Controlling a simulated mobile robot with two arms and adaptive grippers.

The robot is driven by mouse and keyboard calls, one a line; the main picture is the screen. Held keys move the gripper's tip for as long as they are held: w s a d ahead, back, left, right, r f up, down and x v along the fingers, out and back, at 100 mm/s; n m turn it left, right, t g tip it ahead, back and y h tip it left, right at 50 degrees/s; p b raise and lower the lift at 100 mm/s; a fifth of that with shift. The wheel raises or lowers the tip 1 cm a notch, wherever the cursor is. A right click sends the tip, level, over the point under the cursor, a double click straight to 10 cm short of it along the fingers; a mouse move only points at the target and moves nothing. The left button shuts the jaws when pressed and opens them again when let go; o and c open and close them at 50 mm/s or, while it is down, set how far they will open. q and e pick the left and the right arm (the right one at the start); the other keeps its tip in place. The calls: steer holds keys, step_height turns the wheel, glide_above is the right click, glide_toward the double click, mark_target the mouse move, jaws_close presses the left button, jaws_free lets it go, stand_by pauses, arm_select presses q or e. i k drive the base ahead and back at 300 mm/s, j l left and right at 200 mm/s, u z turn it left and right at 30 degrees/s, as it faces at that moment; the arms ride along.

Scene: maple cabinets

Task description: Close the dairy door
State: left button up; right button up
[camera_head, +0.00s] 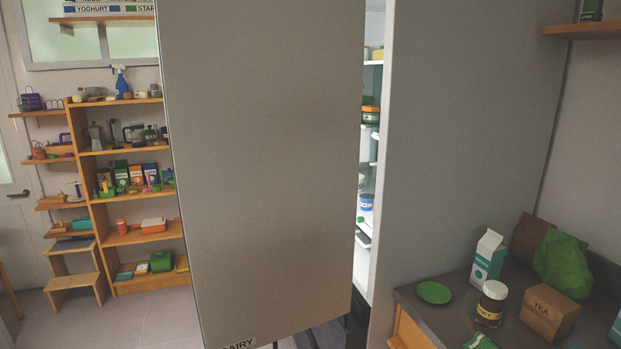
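The dairy door (265,170) is a tall grey panel filling the middle of the head view. It stands open, with a gap along its right side. A label reading "DAIRY" in part (238,343) sits at its bottom edge, cut by the frame. Through the gap I see the lit inside of the fridge with white shelves (366,190) holding jars and tubs. The door hides most of the inside. Neither of my grippers can be made out in this view. Dark shapes show below the door's lower right edge, and I cannot tell what they are.
A grey side panel (460,150) stands right of the gap. A dark counter (410,300) at the lower right holds a carton (488,258), a jar (491,305), a tea box (549,312) and a green plate (434,292). Wooden shelves (128,100) and open floor (150,318) lie left.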

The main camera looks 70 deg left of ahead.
mark_target(263, 99)
steer(key=u, duration=2.3)
